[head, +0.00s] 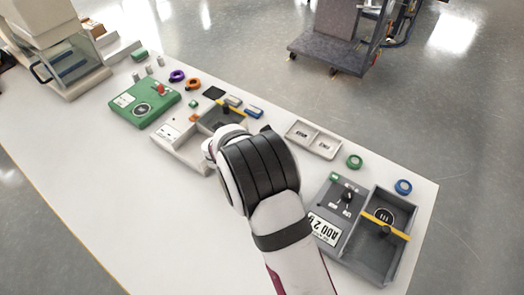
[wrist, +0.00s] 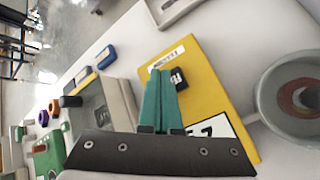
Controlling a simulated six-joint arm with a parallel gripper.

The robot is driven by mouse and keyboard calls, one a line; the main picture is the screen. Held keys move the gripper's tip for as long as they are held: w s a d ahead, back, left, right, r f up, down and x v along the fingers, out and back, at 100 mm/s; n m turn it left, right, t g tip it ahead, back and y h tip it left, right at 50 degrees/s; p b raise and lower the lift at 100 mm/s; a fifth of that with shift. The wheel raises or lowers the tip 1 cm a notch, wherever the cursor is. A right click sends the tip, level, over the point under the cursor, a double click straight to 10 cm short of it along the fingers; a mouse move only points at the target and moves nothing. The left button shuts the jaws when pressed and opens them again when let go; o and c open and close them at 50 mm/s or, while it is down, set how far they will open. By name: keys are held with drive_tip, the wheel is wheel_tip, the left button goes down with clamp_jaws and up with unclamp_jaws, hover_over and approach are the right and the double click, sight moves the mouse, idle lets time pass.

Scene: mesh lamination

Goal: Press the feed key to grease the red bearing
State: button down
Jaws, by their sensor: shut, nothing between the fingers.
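In the wrist view a yellow unit (wrist: 205,75) lies under my gripper (wrist: 160,73). It carries a small black key (wrist: 180,78) beside a white printed label (wrist: 166,57), whose text I cannot read for certain. My teal fingers are shut and empty, with their tips beside the key; I cannot tell whether they touch it. A round grey cup (wrist: 266,98) stands at the right edge, with a reddish-brown ring (wrist: 303,96) inside, possibly the red bearing. In the head view my arm hides the yellow unit and my fingertips.
A green unit (head: 130,112), purple ring (head: 177,76) and orange ring (head: 193,84) are at the left. A pale unit with a grey bin (head: 185,152) is left of my arm. A dark grey unit (head: 338,214) and tray (head: 371,260) are at the right. The front left table is clear.

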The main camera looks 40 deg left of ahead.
drive_tip(key=shift+r, duration=2.3)
